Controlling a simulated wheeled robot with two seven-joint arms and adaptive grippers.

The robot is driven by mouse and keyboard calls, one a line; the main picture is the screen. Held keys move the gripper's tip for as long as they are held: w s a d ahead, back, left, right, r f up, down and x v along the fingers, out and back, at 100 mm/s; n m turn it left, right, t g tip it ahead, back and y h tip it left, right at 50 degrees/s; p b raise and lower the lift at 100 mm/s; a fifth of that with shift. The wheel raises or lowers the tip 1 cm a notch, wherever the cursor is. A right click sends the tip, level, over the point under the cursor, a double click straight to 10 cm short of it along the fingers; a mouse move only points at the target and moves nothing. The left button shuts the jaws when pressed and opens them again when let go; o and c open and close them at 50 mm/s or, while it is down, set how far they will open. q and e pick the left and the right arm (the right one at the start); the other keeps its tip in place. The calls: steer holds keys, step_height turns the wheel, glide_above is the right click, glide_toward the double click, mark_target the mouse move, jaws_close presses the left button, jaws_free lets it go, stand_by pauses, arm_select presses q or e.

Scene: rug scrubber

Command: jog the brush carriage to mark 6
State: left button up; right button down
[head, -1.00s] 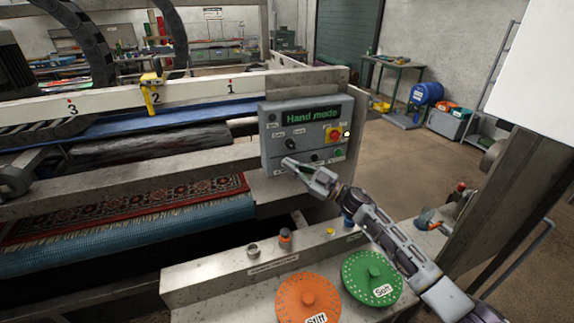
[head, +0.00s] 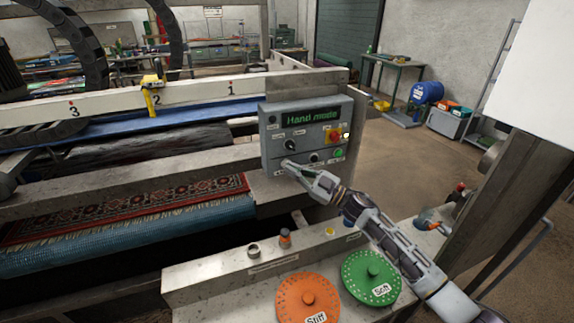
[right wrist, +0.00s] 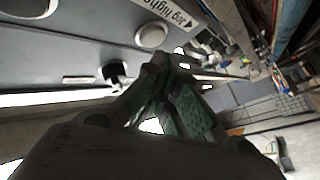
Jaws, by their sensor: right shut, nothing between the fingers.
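The grey control panel (head: 305,132) stands mid-picture, its green display reading "Hand mode". My right gripper (head: 287,164) is shut and empty, its tips at the panel's lower left edge, over the low row of buttons. In the right wrist view the gripper (right wrist: 160,78) is beside a dark button (right wrist: 115,72); a pale round button (right wrist: 152,36) is near a jog label. I cannot tell whether the tips touch a button. The carriage's dark cable chains (head: 85,45) show at upper left.
A yellow tool (head: 152,92) hangs on the beam by mark 2. A red patterned rug (head: 130,205) lies below. Orange (head: 308,292) and green (head: 371,268) discs lie on the front ledge, below my right arm. Open floor lies right of the panel.

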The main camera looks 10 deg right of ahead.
steer(key=s+p, duration=0.1)
steer(key=s, duration=0.1)
steer(key=s+d+p, duration=0.1)
steer(key=s, duration=0.2)
stand_by(0.8)
stand_by(0.9)
